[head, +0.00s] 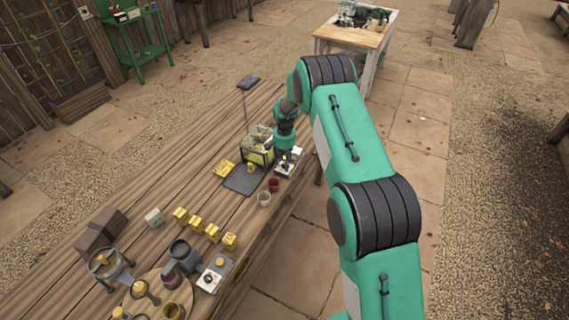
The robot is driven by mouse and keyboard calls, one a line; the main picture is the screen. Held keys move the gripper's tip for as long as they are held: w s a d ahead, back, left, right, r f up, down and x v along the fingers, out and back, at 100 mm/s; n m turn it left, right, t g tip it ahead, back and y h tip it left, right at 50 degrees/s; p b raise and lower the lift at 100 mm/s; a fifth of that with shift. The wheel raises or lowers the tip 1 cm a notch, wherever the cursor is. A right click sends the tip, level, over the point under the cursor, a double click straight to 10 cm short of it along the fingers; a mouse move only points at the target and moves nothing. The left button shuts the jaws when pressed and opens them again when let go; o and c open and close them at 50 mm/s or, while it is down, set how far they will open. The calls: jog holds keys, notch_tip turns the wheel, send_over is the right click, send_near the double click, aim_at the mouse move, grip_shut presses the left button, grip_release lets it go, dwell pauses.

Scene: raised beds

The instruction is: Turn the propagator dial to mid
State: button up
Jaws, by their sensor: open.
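My gripper (285,152) is at the far part of the wooden table, pointing down over a small white-topped control box (294,155). A dark knob-like part shows on that box, partly hidden by my gripper. The jaws are open; I cannot tell whether they touch the knob or are around it. A clear-sided case with yellow inside (257,148), perhaps the propagator, stands just left of my gripper. A second white panel with a round dark dial (209,279) lies at the near right edge. The dial settings are too small to read.
A dark flat plate (241,181), a red cup (274,185) and a pale cup (264,199) stand close to my gripper. Several yellow blocks (197,223) line the table's middle. Jars and a round board crowd the near end. The table's left side is mostly clear.

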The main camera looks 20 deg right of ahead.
notch_tip(320, 180, up, 11)
jog(key=shift+r, duration=0.2)
dwell(0.4)
dwell(0.4)
notch_tip(320, 180, up, 18)
jog(key=n+t+b, duration=0.1)
jog(key=b, duration=0.1)
send_over(284, 164)
jog(key=s+a, duration=0.2)
jog(key=s, duration=0.6)
jog(key=s+a+r+n+t+b, duration=0.1)
jog(key=s+a+r+n+t, duration=0.15)
jog(key=s+r, duration=1.1)
jog(key=s+a+n+t+b, duration=0.1)
jog(key=s, duration=1.5)
jog(key=s+a+n+t+b, duration=0.1)
jog(key=s+a+b, duration=0.1)
jog(key=s, duration=1.4)
jog(key=shift+s+a+r, duration=0.2)
jog(key=shift+s+a, duration=0.1)
